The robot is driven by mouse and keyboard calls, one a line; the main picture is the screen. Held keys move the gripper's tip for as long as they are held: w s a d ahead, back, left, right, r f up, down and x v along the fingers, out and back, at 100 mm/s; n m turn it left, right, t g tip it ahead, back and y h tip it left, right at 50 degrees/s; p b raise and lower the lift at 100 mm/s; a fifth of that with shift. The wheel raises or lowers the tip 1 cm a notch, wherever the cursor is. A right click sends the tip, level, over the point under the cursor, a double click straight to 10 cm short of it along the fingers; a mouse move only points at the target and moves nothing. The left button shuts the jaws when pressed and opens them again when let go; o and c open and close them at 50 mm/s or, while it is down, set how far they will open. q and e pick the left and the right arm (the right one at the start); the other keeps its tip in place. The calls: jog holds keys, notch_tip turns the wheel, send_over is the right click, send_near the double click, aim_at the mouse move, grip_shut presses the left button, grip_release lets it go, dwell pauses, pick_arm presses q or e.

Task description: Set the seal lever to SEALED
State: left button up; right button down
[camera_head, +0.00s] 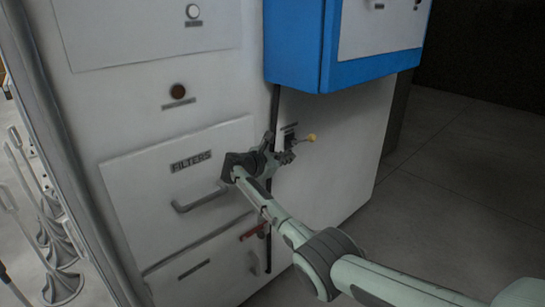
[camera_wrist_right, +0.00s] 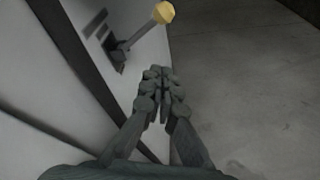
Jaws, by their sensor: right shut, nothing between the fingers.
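The seal lever is a thin grey rod with a yellow knob (camera_head: 311,138), sticking out from the white cabinet side below the blue box. In the right wrist view its yellow knob (camera_wrist_right: 164,12) is at the top, with the rod running down left to a dark slotted plate. The plate's lettering is too small to read. My right gripper (camera_head: 290,150) is close to the lever, just left of the knob in the head view. In the right wrist view the gripper (camera_wrist_right: 158,75) has its fingers together and empty, below the knob and apart from it. My left gripper is out of view.
The white cabinet has a drawer marked FILTERS (camera_head: 191,161) with a bar handle (camera_head: 200,198). A red handle (camera_head: 252,231) is low on the cabinet. The blue box (camera_head: 300,45) overhangs the lever. Wire stands (camera_head: 62,255) are at left. Floor at right is clear.

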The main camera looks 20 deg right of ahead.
jog(key=shift+v, duration=2.65)
jog(key=shift+w, duration=0.1)
jog(key=shift+a, duration=0.15)
